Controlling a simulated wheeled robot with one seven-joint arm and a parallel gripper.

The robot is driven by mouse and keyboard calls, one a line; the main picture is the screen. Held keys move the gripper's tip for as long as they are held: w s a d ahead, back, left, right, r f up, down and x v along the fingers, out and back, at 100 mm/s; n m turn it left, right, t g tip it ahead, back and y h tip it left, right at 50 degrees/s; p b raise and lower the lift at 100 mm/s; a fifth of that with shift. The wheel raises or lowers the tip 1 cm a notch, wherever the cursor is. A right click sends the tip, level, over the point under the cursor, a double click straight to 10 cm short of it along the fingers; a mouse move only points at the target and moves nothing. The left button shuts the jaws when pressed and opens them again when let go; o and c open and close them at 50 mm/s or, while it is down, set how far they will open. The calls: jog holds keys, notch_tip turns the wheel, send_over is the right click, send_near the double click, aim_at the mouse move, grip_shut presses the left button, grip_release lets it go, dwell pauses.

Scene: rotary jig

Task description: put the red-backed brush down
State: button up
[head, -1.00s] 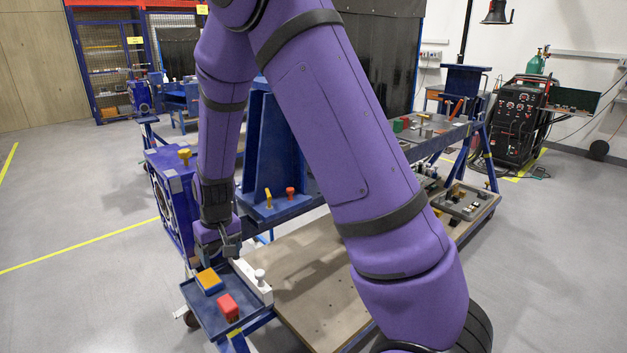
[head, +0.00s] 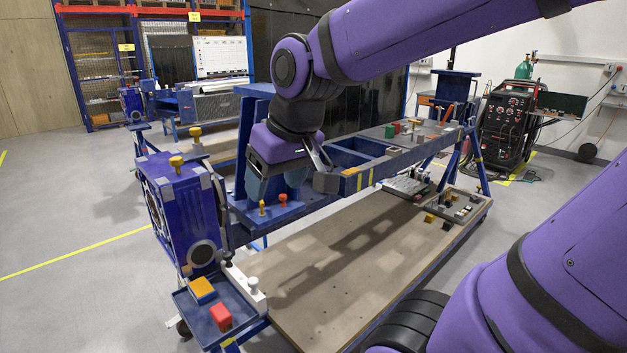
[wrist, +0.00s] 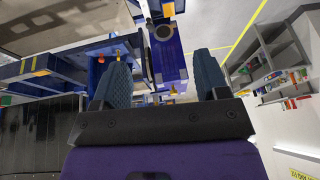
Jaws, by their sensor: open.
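The red-backed brush (head: 221,316) shows as a small red block lying in the blue tray (head: 186,309) at the lower left of the head view. It lies apart from my gripper, and its underside is hidden. My gripper (head: 275,184) is well above and behind the tray, in front of the blue upright of the frame. In the wrist view its two blue ridged fingers (wrist: 162,70) stand wide apart with nothing between them.
A yellow-topped block (head: 201,290) lies beside the brush in the tray. A white bar with a knob (head: 253,285) borders the tray. The blue jig head (head: 172,195) stands left of my gripper. Small yellow and red pegs (head: 283,200) stand on the blue ledge below it.

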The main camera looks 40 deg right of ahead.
jog(key=s+d+r, duration=0.1)
jog(key=s+r, duration=0.1)
jog(key=s, duration=0.5)
jog(key=shift+s+t+h, duration=0.2)
jog(key=shift+t+h, duration=0.2)
jog(key=shift+o, duration=0.4)
jog(key=shift+w, duration=0.1)
dwell(0.4)
